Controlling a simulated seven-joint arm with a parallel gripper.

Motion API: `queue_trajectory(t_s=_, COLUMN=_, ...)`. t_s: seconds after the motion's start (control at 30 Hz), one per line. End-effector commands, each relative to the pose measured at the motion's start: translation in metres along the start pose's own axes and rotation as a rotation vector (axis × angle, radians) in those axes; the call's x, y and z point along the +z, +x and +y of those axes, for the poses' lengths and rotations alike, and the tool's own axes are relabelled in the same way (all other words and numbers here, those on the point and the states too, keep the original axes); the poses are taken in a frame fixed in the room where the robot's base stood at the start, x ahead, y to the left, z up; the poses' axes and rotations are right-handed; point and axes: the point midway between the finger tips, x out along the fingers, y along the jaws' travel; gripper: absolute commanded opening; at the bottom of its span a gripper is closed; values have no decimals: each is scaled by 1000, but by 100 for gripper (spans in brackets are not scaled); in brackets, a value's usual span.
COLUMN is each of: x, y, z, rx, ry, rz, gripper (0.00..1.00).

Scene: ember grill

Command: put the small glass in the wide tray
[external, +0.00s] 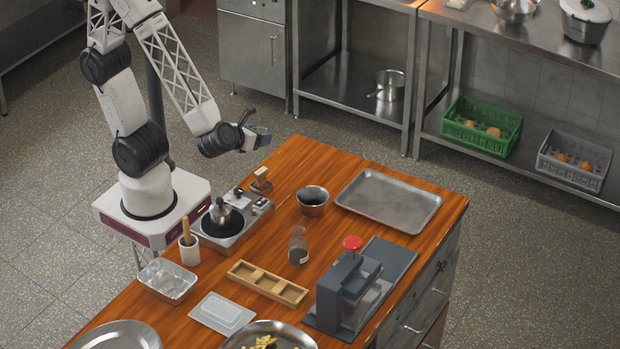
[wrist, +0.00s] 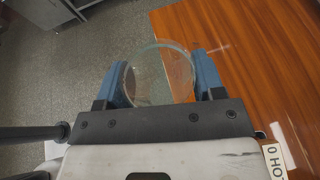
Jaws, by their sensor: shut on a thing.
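The small glass (wrist: 160,76) is clear and round-rimmed, and it sits between the two blue fingers of my gripper (wrist: 163,82) in the wrist view. My gripper is shut on it. In the external view my gripper (external: 262,138) is raised beyond the far left edge of the wooden counter, and the glass is too small there to make out clearly. The wide tray (external: 375,202) is a shallow, empty metal tray lying flat at the far right end of the counter, well to the right of my gripper.
A metal cup (external: 313,202) stands left of the tray. A dark press with a red knob (external: 352,243) stands in front of it. A hotplate with a pot (external: 220,211), a glass shaker (external: 298,247) and a wooden divided box (external: 267,284) also occupy the counter.

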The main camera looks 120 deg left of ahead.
Motion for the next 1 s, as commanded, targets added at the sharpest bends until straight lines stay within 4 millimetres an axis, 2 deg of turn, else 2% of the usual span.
queue_trajectory(t_s=0.27, x=8, y=5, z=-43, rx=-24, ry=8, rz=2, gripper=36)
queue_trajectory(t_s=1.0, x=29, y=36, z=-238, rx=-137, ry=55, rz=4, gripper=36)
